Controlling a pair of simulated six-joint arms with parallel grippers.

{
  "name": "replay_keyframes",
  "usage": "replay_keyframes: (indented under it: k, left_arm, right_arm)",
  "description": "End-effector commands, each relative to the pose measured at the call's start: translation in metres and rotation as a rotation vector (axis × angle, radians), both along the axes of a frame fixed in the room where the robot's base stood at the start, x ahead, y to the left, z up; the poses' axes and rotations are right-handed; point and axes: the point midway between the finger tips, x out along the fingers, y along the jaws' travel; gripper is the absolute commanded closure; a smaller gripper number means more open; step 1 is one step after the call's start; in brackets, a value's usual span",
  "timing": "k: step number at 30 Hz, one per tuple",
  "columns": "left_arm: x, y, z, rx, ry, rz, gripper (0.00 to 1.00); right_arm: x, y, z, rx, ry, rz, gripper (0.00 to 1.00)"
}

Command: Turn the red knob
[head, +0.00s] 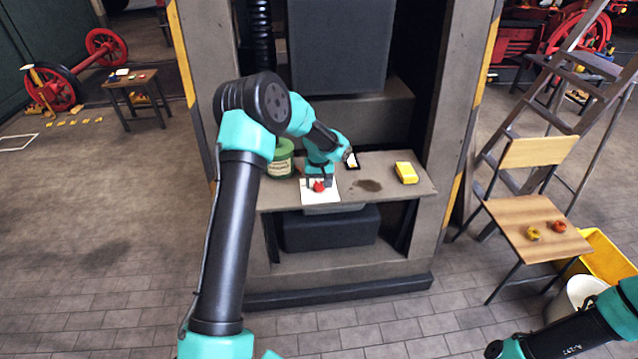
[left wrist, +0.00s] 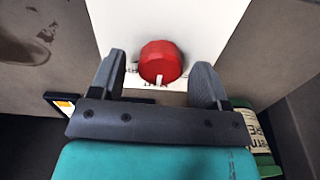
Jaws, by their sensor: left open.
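The red knob (head: 319,186) sits on a white plate (head: 321,197) on the grey shelf of the machine in the head view. In the left wrist view the knob (left wrist: 160,62) is round, with a white mark at its lower edge, on the white plate (left wrist: 205,25). My left gripper (head: 319,183) is above the knob. In the left wrist view its two fingers (left wrist: 160,76) are open, one on each side of the knob, with gaps visible. My right arm shows at the lower right of the head view; its fingertips are not clearly visible.
A green tin (head: 281,160) stands left of the plate on the shelf (head: 405,193). A chair (head: 538,238) with small rings stands further right.

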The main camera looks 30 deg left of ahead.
Motion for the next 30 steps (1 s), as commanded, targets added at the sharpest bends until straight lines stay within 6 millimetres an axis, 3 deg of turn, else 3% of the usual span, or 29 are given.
replay_keyframes:
  k: [10, 25, 30]
  left_arm:
    - [0.0000, 0.0001, -0.0032, 0.001, -0.001, 0.000, 0.32]
    - [0.0000, 0.0000, -0.0030, 0.000, 0.000, 0.000, 0.79]
    - [0.0000, 0.0000, -0.0030, 0.000, 0.000, -0.005, 0.80]
  right_arm:
    - [0.0000, 0.0000, 0.0000, 0.000, 0.000, 0.000, 0.57]
    - [0.0000, 0.0000, 0.0000, 0.000, 0.000, 0.000, 0.57]
    - [0.0000, 0.0000, 0.0000, 0.000, 0.000, 0.000, 0.57]
